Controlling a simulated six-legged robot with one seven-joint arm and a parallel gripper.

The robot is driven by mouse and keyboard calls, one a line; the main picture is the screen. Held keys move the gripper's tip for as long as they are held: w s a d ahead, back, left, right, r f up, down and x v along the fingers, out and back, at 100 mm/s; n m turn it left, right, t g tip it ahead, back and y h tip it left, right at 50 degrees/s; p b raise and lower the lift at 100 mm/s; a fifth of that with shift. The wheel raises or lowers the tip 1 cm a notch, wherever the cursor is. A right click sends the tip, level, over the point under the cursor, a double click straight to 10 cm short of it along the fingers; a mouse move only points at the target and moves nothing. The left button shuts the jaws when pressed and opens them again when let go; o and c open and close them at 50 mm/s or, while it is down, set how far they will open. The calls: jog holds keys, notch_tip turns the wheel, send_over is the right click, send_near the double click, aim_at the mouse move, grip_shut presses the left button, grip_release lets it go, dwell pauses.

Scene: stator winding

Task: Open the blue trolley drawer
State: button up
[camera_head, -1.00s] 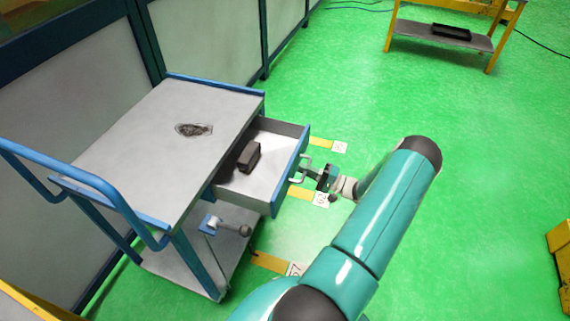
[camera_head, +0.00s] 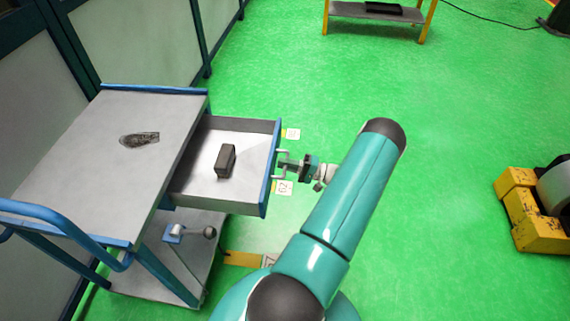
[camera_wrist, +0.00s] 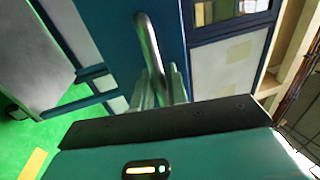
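The blue trolley (camera_head: 95,175) stands at the left in the head view, with a grey top and blue frame. Its drawer (camera_head: 196,178) is pulled well out to the right, and a dark block (camera_head: 225,161) lies inside. The drawer's metal handle (camera_head: 276,165) is on its blue front; the handle also shows in the wrist view (camera_wrist: 151,50). My gripper (camera_head: 288,164) is at the handle, its fingers around or against the bar. The wrist view shows the fingers (camera_wrist: 160,92) close together at the handle; the exact contact is partly hidden.
A dark footprint-like mark (camera_head: 140,139) is on the trolley top. A tool with a round knob (camera_head: 190,233) sits on the lower shelf. A yellow machine (camera_head: 535,205) stands at the right, and a yellow-legged table (camera_head: 375,14) at the back. Green floor between them is free.

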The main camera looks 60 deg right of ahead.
jog(key=shift+o, duration=1.1)
jog(key=v, duration=1.3)
jog(key=shift+s, duration=0.4)
jog(key=shift+d+f, duration=0.1)
